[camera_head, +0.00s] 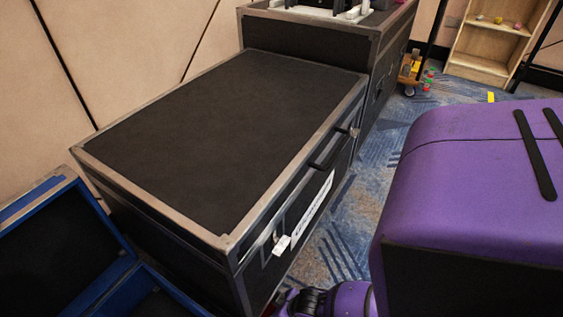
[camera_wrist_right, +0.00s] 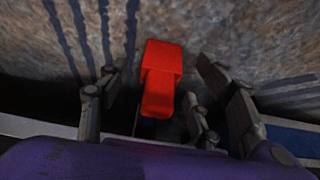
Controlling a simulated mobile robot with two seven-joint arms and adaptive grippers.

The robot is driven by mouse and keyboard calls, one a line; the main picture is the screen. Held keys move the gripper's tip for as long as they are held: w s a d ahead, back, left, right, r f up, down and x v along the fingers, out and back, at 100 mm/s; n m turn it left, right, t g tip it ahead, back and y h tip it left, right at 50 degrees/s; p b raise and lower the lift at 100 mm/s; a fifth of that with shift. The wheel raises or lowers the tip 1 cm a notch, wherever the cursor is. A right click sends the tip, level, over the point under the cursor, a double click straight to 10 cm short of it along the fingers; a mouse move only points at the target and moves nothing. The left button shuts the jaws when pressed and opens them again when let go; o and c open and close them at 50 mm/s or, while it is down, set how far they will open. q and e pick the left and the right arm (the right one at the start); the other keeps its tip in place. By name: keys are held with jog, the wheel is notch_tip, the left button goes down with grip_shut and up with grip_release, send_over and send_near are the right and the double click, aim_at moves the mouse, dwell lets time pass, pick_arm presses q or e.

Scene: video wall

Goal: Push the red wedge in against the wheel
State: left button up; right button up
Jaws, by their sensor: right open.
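The red wedge (camera_wrist_right: 161,72) shows in the right wrist view, on or just above the blue-striped grey floor. My right gripper (camera_wrist_right: 160,84) is open, with its grey fingers to the left and right of the wedge. Clear gaps show on both sides, so the fingers do not appear to touch it. The wedge's lower end reaches toward a dark area just above my purple wrist. I cannot make out the wheel in either view.
A large black flight case (camera_head: 215,130) with metal edges fills the head view's middle. Another case (camera_head: 312,38) stands behind it. An open blue case (camera_head: 62,235) is at lower left. Blue-patterned carpet (camera_head: 345,215) runs along the case's right side toward a wooden shelf (camera_head: 490,45).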

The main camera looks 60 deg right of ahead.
aim_at(268, 309)
jog(key=shift+b+x, duration=0.6)
jog(key=shift+x, duration=0.8)
jog(key=shift+c, duration=0.2)
jog(key=shift+w+r, duration=0.1)
jog(key=c, duration=1.4)
